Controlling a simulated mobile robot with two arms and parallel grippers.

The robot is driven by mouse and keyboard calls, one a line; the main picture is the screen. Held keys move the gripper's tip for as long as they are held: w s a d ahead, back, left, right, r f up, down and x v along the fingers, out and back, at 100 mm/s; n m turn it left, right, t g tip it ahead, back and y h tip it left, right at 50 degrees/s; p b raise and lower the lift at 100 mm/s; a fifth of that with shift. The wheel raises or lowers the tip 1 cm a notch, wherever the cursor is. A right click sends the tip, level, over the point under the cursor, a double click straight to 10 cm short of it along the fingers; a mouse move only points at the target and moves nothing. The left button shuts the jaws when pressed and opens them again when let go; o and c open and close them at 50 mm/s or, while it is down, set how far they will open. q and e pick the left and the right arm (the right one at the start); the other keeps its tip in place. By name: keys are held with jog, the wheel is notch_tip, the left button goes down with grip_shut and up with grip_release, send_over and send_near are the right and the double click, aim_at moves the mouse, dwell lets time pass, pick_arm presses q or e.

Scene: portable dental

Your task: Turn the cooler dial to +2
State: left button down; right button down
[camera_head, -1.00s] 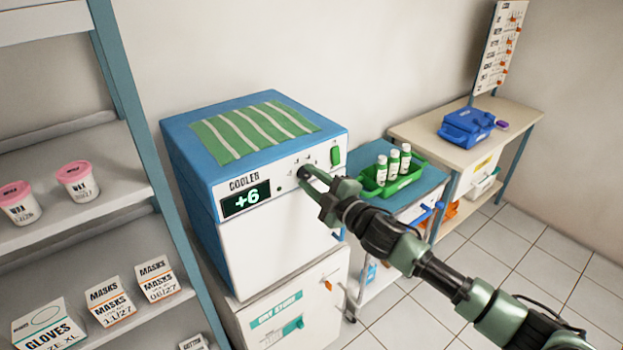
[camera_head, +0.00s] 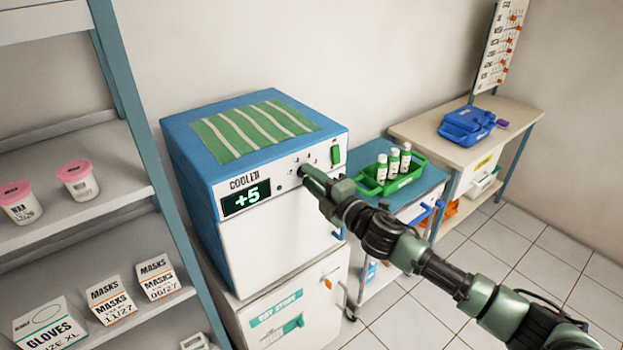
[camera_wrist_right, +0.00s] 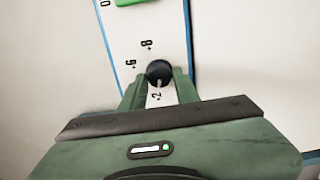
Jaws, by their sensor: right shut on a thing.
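The cooler (camera_head: 275,232) is a white box with a blue top, standing on a white cabinet. Its display (camera_head: 246,197) reads +5. The black dial is on the cooler's front panel, mostly hidden by my gripper in the head view; it shows in the right wrist view (camera_wrist_right: 158,70) with a pale pointer line and marks such as +6, 8 and 2 around it. My right gripper (camera_head: 308,174) is shut on the dial, with a finger on each side of it (camera_wrist_right: 159,90). My left gripper is not in view.
A striped green cloth (camera_head: 255,130) lies on the cooler. A green switch (camera_head: 336,155) sits right of the dial. A shelf (camera_head: 95,190) with tubs and boxes stands at left. A trolley with a green tray of bottles (camera_head: 392,180) stands close at right.

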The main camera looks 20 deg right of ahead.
jog(key=c, duration=1.1)
grip_release()
jog(key=b+v, duration=0.2)
jog(key=v, duration=0.5)
jog(key=shift+s+d+b, duration=0.1)
jog(key=shift+s+b, duration=0.2)
jog(key=shift+s, duration=0.1)
